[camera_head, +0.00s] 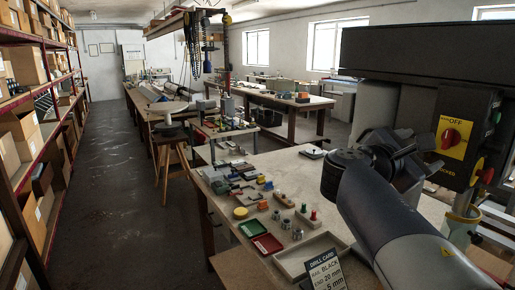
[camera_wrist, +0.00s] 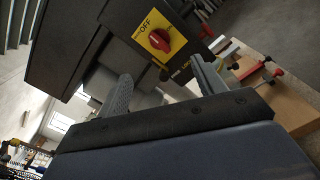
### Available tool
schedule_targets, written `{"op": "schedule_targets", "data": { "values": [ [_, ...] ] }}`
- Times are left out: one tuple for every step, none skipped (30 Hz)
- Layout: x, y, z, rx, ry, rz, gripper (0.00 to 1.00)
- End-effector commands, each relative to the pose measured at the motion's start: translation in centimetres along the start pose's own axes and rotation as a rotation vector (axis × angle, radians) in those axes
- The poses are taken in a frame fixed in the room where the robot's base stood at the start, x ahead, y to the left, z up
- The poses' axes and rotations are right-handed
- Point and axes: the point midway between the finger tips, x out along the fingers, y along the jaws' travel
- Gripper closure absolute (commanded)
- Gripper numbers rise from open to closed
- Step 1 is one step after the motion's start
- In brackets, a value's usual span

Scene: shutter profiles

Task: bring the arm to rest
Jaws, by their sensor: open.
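My arm reaches up from the lower right of the head view, in front of the bench, and bends near a dark machine. My gripper (camera_wrist: 162,82) shows in the wrist view with its two fingers spread apart and nothing held between them. Beyond the fingers is the dark machine (camera_wrist: 85,35), with a yellow OFF panel (camera_wrist: 143,27) and a red knob (camera_wrist: 160,40). In the head view the machine (camera_head: 425,52) stands behind and right of my wrist; whether they touch I cannot tell. The fingers are hard to make out in that view.
The bench (camera_head: 300,170) carries several small coloured parts, a green dish (camera_head: 252,228), a red dish (camera_head: 267,244), a shallow tray (camera_head: 296,262) and a drill card (camera_head: 325,272). Shelves with boxes (camera_head: 27,125) line the left. A stool (camera_head: 170,137) stands beside the clear aisle floor (camera_head: 110,190).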

Motion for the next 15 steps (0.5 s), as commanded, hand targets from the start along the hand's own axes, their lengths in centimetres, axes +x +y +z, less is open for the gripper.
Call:
{"op": "schedule_targets", "data": {
  "values": [
    [0.0, 0.08, 0.13, -0.045, 0.001, 0.0, 0.35],
    [-0.01, 0.08, 0.14, -0.073, 0.0, 0.0, 0.35],
    [-0.01, 0.08, 0.15, -0.11, 0.0, 0.0, 0.35],
    [-0.01, 0.09, 0.16, -0.138, 0.0, 0.001, 0.35],
    [-0.01, 0.09, 0.17, -0.165, 0.0, 0.001, 0.35],
    [-0.02, 0.09, 0.18, -0.202, 0.0, 0.001, 0.35],
    [-0.02, 0.08, 0.18, -0.23, 0.0, 0.001, 0.35],
    [-0.02, 0.07, 0.17, -0.259, 0.0, 0.001, 0.35],
    [-0.03, 0.06, 0.16, -0.296, 0.0, 0.001, 0.35],
    [-0.03, 0.05, 0.16, -0.324, 0.0, 0.001, 0.35],
    [-0.04, 0.05, 0.16, -0.351, 0.001, 0.001, 0.35],
    [-0.04, 0.04, 0.17, -0.388, 0.001, 0.001, 0.35],
    [-0.05, 0.04, 0.18, -0.415, 0.001, 0.002, 0.35],
    [-0.02, 0.03, 0.18, -0.441, 0.001, 0.001, 0.35],
    [0.89, -0.01, 0.2, -0.435, 0.0, -0.003, 0.35]
  ]
}}
